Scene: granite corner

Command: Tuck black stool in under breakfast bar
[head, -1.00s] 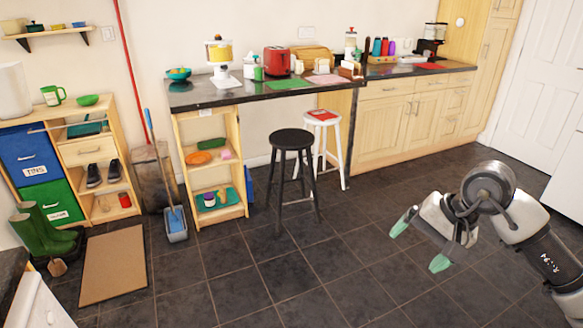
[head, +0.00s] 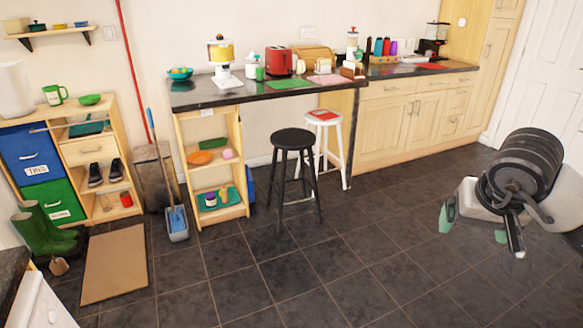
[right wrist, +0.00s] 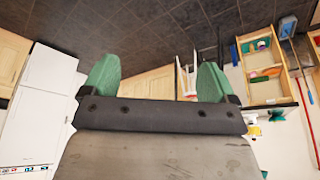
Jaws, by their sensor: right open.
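The black stool (head: 293,139) stands upright on the dark tiled floor, in front of the breakfast bar and clear of its front edge. The breakfast bar (head: 240,93) has a dark granite top, with an open wooden shelf unit under its left end. A white stool (head: 324,116) with a red item on its seat stands behind and right of the black one, by the bar's right end. My right gripper (head: 474,229) is open and empty at the right, well away from the black stool. Its green fingertips show apart in the right wrist view (right wrist: 155,82). My left gripper is not in view.
Wooden base cabinets (head: 410,115) line the wall right of the bar. A blue dustpan (head: 177,222) stands left of the shelf unit. A brown mat (head: 115,262) and green boots (head: 45,232) are at the left. The floor between stool and right gripper is clear.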

